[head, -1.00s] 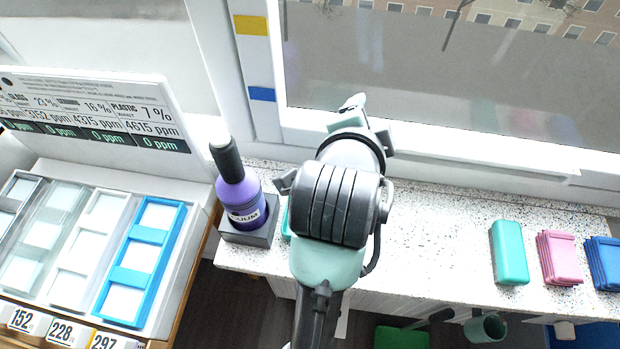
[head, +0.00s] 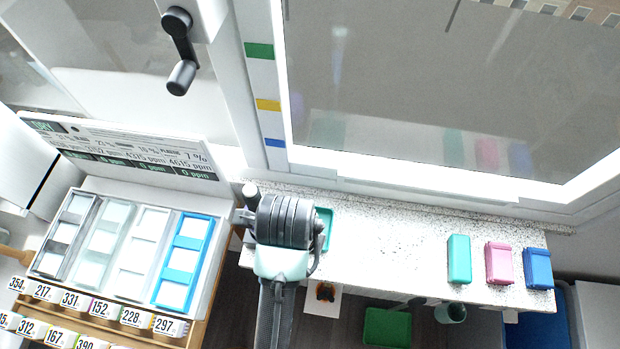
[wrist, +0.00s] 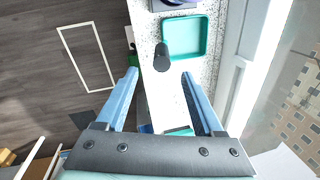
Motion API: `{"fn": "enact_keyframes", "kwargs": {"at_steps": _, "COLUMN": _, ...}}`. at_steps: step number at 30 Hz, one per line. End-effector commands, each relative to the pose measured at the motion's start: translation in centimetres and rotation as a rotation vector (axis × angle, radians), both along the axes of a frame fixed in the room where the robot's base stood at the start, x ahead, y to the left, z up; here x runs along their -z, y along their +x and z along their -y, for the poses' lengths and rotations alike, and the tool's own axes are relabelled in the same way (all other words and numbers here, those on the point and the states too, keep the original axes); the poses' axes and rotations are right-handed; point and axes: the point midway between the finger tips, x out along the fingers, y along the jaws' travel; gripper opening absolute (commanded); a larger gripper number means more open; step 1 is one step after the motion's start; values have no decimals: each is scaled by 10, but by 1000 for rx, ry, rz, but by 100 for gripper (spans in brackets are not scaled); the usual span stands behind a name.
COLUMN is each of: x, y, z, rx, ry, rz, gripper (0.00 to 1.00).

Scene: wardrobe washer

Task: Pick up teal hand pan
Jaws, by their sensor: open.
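The teal hand pan (head: 326,219) lies on the speckled counter, mostly hidden behind my wrist in the head view. In the wrist view the pan (wrist: 186,38) is a shallow teal tray with raised rims, ahead of my gripper. A dark cylinder (wrist: 162,58) stands at its near left corner; it looks like a handle. My gripper (wrist: 159,73) is open, its two blue-grey fingers apart with nothing between them. The fingers point toward the cylinder and pan, and no contact shows. The fingertips are hidden in the head view.
Teal (head: 459,259), pink (head: 499,264) and blue (head: 538,268) blocks sit at the counter's right. A purple item (wrist: 176,3) is beyond the pan. A sorting rack (head: 188,255) stands at left, a window (head: 440,100) behind. A green pan (head: 386,327) is below the counter.

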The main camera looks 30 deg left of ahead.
Motion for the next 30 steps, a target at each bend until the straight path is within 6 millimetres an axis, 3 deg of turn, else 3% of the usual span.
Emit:
{"fn": "enact_keyframes", "kwargs": {"at_steps": 6, "x": 40, "y": 7, "z": 0, "rx": -1, "ry": -1, "rz": -2, "gripper": 69}}
{"fn": "enact_keyframes", "kwargs": {"at_steps": 17, "x": 65, "y": 13, "z": -1, "rx": -1, "ry": 0, "rz": 0, "gripper": 69}}
{"fn": "enact_keyframes", "kwargs": {"at_steps": 24, "x": 95, "y": 19, "z": -2, "rx": -2, "ry": 0, "rz": 0, "gripper": 69}}
{"fn": "enact_keyframes", "kwargs": {"at_steps": 30, "x": 104, "y": 21, "z": -2, "rx": -2, "ry": 1, "rz": 4, "gripper": 69}}
